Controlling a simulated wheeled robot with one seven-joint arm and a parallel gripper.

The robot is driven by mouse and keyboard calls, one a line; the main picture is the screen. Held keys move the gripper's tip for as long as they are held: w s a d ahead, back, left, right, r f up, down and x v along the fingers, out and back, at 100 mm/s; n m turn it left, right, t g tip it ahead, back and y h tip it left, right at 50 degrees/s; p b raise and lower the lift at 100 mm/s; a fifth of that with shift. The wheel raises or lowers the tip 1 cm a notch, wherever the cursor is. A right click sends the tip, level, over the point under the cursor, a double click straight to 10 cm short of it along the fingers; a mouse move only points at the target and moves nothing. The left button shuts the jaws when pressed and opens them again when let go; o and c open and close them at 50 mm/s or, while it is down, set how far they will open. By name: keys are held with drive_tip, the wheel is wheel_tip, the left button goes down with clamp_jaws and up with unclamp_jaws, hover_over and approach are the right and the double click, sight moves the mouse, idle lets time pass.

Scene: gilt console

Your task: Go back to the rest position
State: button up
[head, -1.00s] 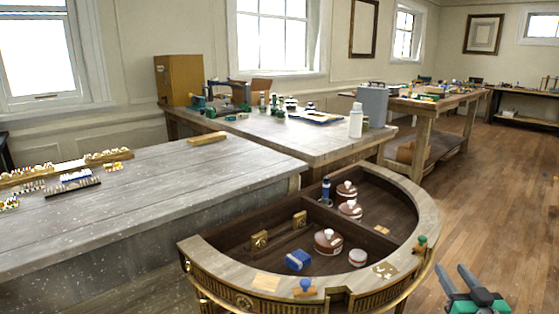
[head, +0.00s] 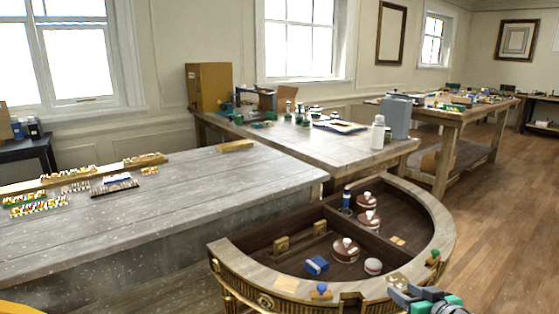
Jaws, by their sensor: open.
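My gripper (head: 411,294) is at the bottom right of the head view, by the front right rim of the half-round gilt console (head: 262,296). Its fingers are apart and I see nothing between them. The console is open on top, with a dark divided inside. In it are several brown lidded pots (head: 345,249), a blue box (head: 316,265), a small round white-topped pot (head: 373,266) and a blue bottle (head: 347,198). A blue-knobbed piece (head: 321,291) and a green-knobbed piece (head: 433,257) sit on the rim.
A long grey workbench (head: 190,190) stands left of the console. A second bench (head: 330,150) behind it bears a white bottle (head: 378,132), a grey case (head: 397,116) and a cardboard box (head: 208,87). The wooden floor (head: 490,220) at right is clear.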

drive_tip(key=s+a+r+g+p, duration=0.2)
drive_tip(key=a+p, duration=0.1)
drive_tip(key=a, duration=0.2)
drive_tip(key=s+a+r+n+g+p, duration=0.1)
drive_tip(key=s+a+r+g+p, duration=0.15)
drive_tip(key=a, duration=0.35)
drive_tip(key=s+a+r+g+p, duration=0.2)
drive_tip(key=a+r+g+p, duration=0.1)
drive_tip(key=a+p, duration=0.15)
drive_tip(key=s+a+r+m+g+h+p, duration=0.1)
drive_tip(key=s+a+r+g+p, duration=0.1)
drive_tip(key=s, duration=0.7)
drive_tip(key=shift+a+r+m+h+p, duration=0.3)
drive_tip(key=shift+a+r+m+p, duration=0.15)
drive_tip(key=shift+a+r, duration=0.3)
